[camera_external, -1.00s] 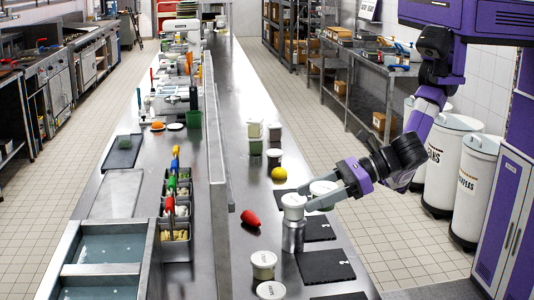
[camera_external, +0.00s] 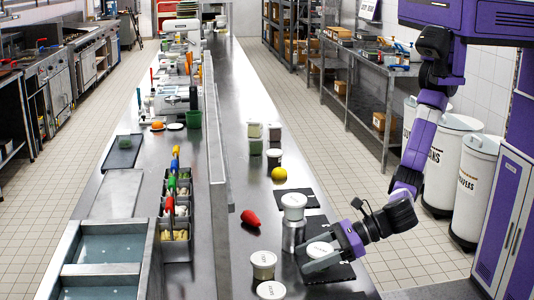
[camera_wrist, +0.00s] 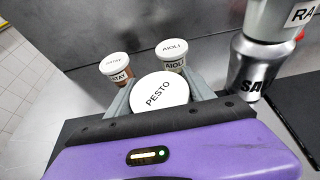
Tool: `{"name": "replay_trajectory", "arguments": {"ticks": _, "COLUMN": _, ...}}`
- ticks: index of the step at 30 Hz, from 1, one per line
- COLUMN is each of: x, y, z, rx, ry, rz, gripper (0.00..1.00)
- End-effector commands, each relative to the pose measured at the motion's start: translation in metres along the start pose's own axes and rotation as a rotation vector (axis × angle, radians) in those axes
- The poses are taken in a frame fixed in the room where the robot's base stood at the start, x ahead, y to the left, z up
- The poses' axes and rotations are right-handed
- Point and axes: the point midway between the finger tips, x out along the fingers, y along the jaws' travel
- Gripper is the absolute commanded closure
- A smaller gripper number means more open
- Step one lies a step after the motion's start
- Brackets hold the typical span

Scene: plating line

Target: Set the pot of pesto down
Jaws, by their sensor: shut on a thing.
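The pot of pesto (camera_wrist: 160,91) has a white lid marked PESTO and sits between my fingers in the wrist view. In the external view the pot (camera_external: 320,249) is low over a black slate (camera_external: 343,273) near the front of the counter. My gripper (camera_external: 322,260) is shut on it, reaching in from the right. The pot's lower part is hidden, so I cannot tell whether its base touches the slate.
A steel canister (camera_external: 293,235) with a white-lidded pot (camera_external: 294,202) on top stands just behind the pesto. Two lidded pots (camera_external: 263,264) (camera_external: 270,290) stand to its left, and the wrist view shows SATAY (camera_wrist: 117,72) and AIOLI (camera_wrist: 172,54) labels. A red pepper (camera_external: 250,218) lies farther back.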

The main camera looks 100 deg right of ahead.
Motion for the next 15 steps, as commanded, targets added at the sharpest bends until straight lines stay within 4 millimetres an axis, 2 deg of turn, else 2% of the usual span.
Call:
{"name": "replay_trajectory", "arguments": {"ticks": 4, "x": 0.008, "y": 0.000, "z": -0.021, "rx": -0.003, "ry": 0.002, "rz": 0.000, "gripper": 0.82}}
{"name": "replay_trajectory", "arguments": {"ticks": 15, "x": 0.010, "y": 0.000, "z": -0.025, "rx": 0.000, "ry": 0.000, "rz": 0.000, "gripper": 0.82}}
